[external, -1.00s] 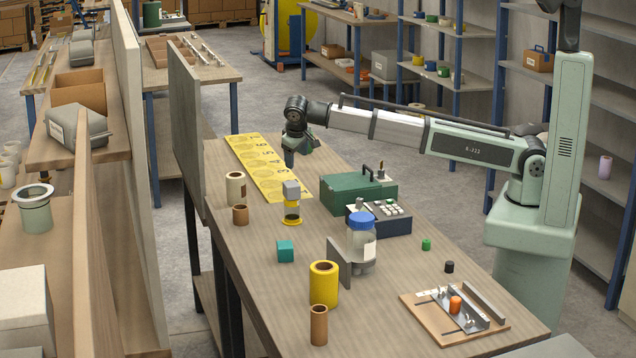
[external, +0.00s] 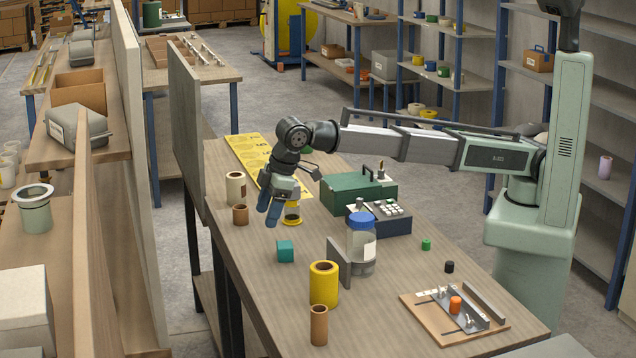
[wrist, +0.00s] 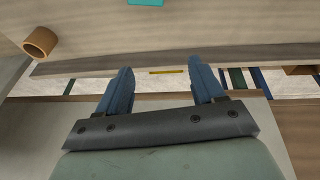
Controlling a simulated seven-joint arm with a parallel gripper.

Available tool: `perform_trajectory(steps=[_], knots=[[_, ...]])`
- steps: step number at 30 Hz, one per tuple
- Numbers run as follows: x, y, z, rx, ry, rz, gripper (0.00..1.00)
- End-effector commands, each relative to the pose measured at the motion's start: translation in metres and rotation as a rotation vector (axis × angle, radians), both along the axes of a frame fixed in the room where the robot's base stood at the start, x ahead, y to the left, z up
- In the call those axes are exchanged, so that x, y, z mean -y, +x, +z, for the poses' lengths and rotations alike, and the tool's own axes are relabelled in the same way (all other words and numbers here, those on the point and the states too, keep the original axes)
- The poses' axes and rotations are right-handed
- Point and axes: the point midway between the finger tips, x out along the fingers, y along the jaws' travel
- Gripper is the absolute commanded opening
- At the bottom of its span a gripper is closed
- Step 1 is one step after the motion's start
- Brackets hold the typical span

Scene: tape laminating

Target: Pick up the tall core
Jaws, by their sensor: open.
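A tall brown core (external: 319,325) stands upright near the front of the bench, in the external view. A shorter brown core (external: 240,215) stands at the left edge; a brown ring-shaped core (wrist: 40,42) at the upper left of the wrist view looks like it. A cream core (external: 236,188) with a brown rim stands behind the short one. My gripper (external: 270,216) is above the bench, well behind the tall core. Its blue fingers are apart and empty in the wrist view (wrist: 160,70). They partly hide a yellow-based item behind them.
A teal cube (external: 285,251) lies in front of my gripper. A thick yellow tube (external: 323,284) stands right behind the tall core. A jar with a blue lid (external: 361,240) and a grey bracket (external: 339,263) stand to the right. An upright panel (external: 187,135) borders the left.

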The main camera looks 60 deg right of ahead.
Motion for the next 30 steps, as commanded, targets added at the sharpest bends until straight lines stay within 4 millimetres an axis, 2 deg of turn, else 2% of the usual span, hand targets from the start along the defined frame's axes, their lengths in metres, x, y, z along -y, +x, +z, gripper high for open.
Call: perform_trajectory(steps=[1, 6, 12, 15, 18, 21, 26, 30], knots=[[-0.026, -0.022, 0.005, -0.004, 0.012, 0.054, 0.68], [-0.098, -0.099, 0.021, -0.019, 0.055, 0.230, 0.68], [-0.163, -0.189, 0.038, -0.036, 0.098, 0.415, 0.68], [-0.184, -0.225, 0.044, -0.042, 0.115, 0.482, 0.68], [-0.196, -0.248, 0.048, -0.046, 0.126, 0.526, 0.68], [-0.202, -0.260, 0.050, -0.050, 0.132, 0.548, 0.68], [-0.206, -0.263, 0.044, -0.051, 0.133, 0.556, 0.68], [-0.212, -0.262, 0.030, -0.051, 0.133, 0.555, 0.68]])
